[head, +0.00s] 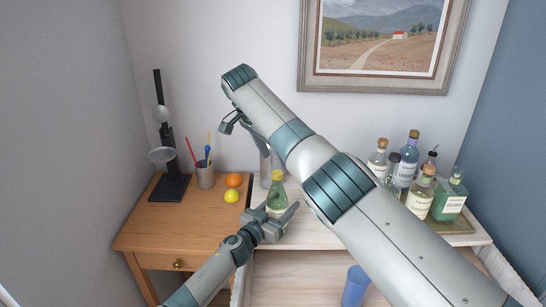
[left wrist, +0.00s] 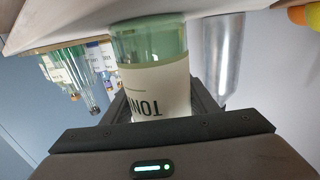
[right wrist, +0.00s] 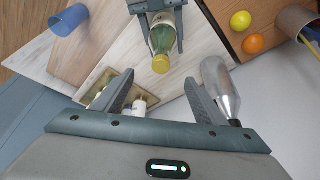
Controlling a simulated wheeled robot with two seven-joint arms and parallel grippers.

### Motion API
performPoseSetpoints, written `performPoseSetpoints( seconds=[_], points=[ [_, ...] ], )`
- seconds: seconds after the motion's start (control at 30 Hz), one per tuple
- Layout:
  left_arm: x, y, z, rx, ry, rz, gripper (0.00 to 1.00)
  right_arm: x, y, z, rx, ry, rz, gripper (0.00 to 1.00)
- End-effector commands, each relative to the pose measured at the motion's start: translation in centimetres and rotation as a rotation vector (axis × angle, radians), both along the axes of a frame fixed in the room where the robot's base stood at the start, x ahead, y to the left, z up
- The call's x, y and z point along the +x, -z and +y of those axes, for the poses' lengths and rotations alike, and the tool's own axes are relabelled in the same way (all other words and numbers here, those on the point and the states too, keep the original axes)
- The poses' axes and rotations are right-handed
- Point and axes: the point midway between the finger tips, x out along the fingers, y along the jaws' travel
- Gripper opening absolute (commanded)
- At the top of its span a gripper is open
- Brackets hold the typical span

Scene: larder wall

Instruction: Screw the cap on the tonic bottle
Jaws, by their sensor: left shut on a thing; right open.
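The tonic bottle (head: 276,196) is green with a pale label and stands upright at the counter's front. It also shows in the left wrist view (left wrist: 160,90) and the right wrist view (right wrist: 163,38). A yellow cap (head: 277,174) sits on top of its neck and faces my right wrist camera (right wrist: 160,65). Whether it is tight cannot be told. My left gripper (head: 270,222) is shut around the bottle's body. My right gripper (head: 228,126) is open and empty, above and behind the bottle; in its wrist view the cap lies just beyond its fingertips (right wrist: 160,90).
A silver shaker (right wrist: 219,88) stands close behind the bottle. An orange (head: 233,180) and lemon (head: 231,196) lie left, near a pot of stirrers (head: 205,176). Several bottles crowd a tray (head: 450,226) at right.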

Motion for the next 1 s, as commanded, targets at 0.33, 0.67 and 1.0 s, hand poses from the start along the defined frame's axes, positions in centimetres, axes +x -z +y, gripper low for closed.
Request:
performPoseSetpoints(
  seconds=[0.33, 0.67, 1.0],
  points=[
    [-0.1, 0.1, 0.0, 0.000, 0.001, 0.002, 0.00, -0.1, -0.3, 0.1, 0.000, 0.000, 0.000, 0.65],
    [-0.1, 0.1, 0.0, 0.000, 0.001, 0.002, 0.00, -0.9, -4.0, 1.3, 0.000, -0.001, -0.002, 0.65],
    [-0.1, 0.1, 0.0, 0.000, 0.001, 0.002, 0.00, -2.3, -9.3, 3.1, 0.000, -0.001, -0.002, 0.65]
  ],
)
